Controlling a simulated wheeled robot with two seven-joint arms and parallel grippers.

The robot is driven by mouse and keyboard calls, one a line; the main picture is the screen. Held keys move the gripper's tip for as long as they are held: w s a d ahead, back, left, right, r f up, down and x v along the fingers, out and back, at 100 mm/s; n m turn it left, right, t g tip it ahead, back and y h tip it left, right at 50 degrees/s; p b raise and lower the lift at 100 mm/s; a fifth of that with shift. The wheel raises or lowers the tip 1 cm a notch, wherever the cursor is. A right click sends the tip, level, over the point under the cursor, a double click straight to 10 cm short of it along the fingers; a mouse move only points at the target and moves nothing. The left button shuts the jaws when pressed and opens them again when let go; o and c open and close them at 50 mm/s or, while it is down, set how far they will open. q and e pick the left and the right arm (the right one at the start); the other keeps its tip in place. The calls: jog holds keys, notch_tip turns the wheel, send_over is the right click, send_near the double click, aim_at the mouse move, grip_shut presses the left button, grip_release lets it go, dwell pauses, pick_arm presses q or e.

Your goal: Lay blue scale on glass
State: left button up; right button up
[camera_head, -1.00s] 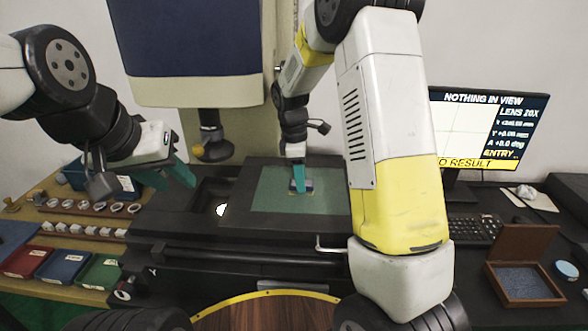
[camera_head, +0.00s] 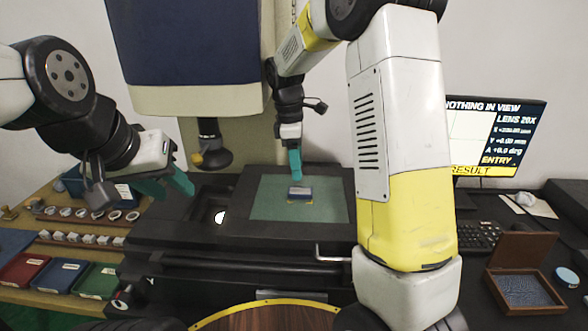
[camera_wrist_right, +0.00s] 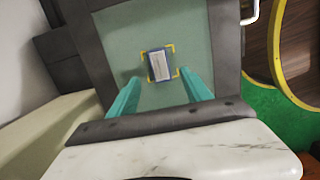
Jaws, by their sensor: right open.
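The blue scale (camera_head: 300,192) lies on the green glass (camera_head: 265,205) of the machine's stage, inside yellow corner marks. In the right wrist view the scale (camera_wrist_right: 160,66) shows a pale face with a blue edge and sits within the yellow marks, slightly tilted in the picture. My right gripper (camera_head: 295,172) is above the scale and apart from it. In the right wrist view its teal fingers (camera_wrist_right: 160,95) are spread and empty, with the scale beyond them. My left gripper (camera_head: 170,190) is at the left, over the area beside the stage, with its teal fingers apart and nothing seen between them.
A bench at left holds rings (camera_head: 95,214), white blocks (camera_head: 80,238) and red, blue and green bins (camera_head: 60,274). An open wooden case (camera_head: 520,285) stands at right by a keyboard (camera_head: 478,237). The monitor (camera_head: 495,135) reads NOTHING IN VIEW.

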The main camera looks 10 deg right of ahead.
jog(key=s+d+r+m+t+y, duration=0.1)
jog(key=s+r+m+t, duration=0.1)
jog(key=s+m, duration=0.3)
jog(key=s+d+r+m+t+y, duration=0.1)
jog(key=s+r+m, duration=0.4)
jog(key=s, duration=0.6)
jog(key=s+d+r+m+t+y, duration=0.1)
jog(key=s+r+m+t, duration=0.2)
jog(key=s, duration=0.5)
jog(key=shift+d+r+m+y, duration=0.3)
jog(key=shift+r+m, duration=0.4)
jog(key=shift+m, duration=0.3)
